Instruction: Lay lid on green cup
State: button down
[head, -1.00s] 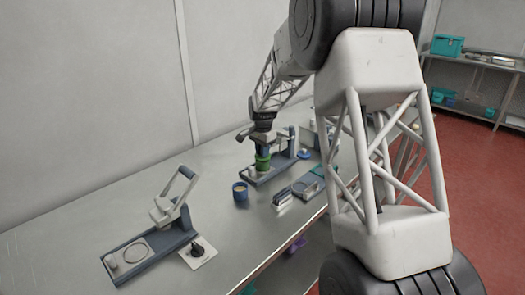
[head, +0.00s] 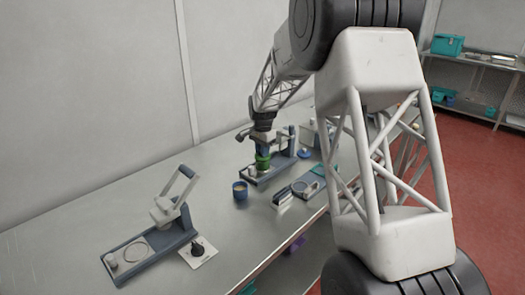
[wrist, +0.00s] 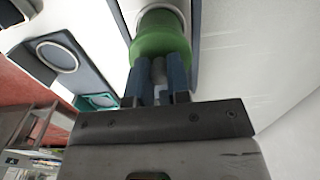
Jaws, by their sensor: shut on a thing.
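The green cup (head: 262,164) stands on the base of a dark blue and grey stand at the back of the steel table. It also shows in the wrist view (wrist: 160,38), just beyond my fingers. My gripper (head: 262,149) is directly above the cup, pointing down. In the wrist view its two blue fingers (wrist: 159,74) are shut on a small grey knob (wrist: 158,70), which looks like the lid's handle. The lid's disc is mostly hidden, and I cannot tell whether it touches the cup rim.
A small grey device (head: 298,190) lies to the right, near the table edge. A second stand (head: 150,245) and a white plate with a black knob (head: 198,251) are at the front left. The table between them is clear.

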jog(key=shift+f, duration=0.5)
dwell(1.0)
jog(key=c, duration=0.5)
grip_release()
jog(key=shift+c, duration=0.2)
jog(key=shift+r, duration=3.5)
